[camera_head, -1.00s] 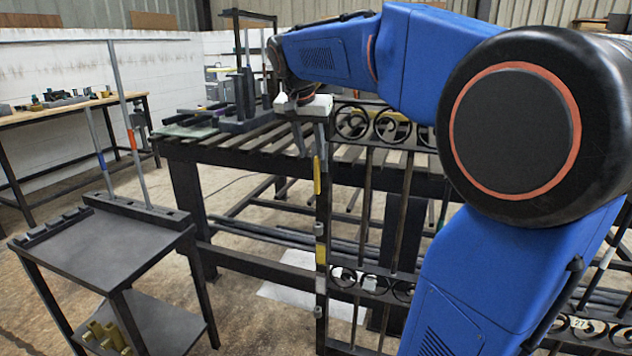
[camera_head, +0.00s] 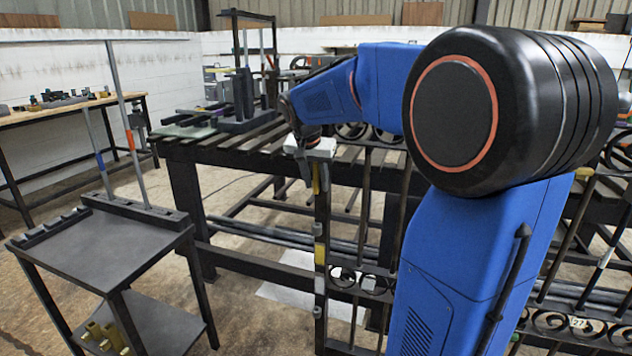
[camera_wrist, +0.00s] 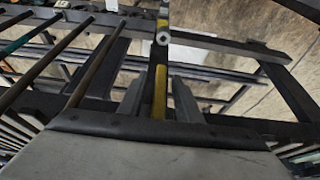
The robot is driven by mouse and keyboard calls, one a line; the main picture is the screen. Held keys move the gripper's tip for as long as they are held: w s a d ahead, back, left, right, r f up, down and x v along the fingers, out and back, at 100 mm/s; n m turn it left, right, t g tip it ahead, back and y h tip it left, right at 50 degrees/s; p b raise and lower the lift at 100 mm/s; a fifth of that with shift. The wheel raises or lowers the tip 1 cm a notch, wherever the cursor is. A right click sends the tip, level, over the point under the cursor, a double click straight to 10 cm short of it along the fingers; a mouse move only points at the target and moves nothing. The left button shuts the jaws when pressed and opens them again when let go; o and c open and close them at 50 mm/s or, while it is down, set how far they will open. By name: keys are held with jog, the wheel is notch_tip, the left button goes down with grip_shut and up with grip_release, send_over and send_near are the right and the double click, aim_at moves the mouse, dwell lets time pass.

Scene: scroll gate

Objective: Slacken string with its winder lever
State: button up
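I cannot make out a string or a winder lever for certain in either view. The dark scroll gate (camera_head: 365,215) stands in front of a slatted bench, with yellow and grey pieces along its left post. My gripper (camera_head: 309,178) points down at the upper part of that post, by a yellow piece (camera_head: 318,230) lower on it. In the wrist view my gripper (camera_wrist: 160,98) is open, its two grey fingers apart. A yellow strip (camera_wrist: 160,92) shows between them with gaps on both sides. Whether anything touches it is unclear. A round pale end (camera_wrist: 162,38) shows beyond the fingertips.
A dark two-level cart (camera_head: 105,250) with upright rods stands at the left. The slatted bench (camera_head: 225,145) carries a dark frame (camera_head: 247,70). A wooden-topped table (camera_head: 70,108) with small parts stands at the far left. Floor is open between cart and bench.

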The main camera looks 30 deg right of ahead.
jog(key=shift+c, duration=0.3)
grip_shut()
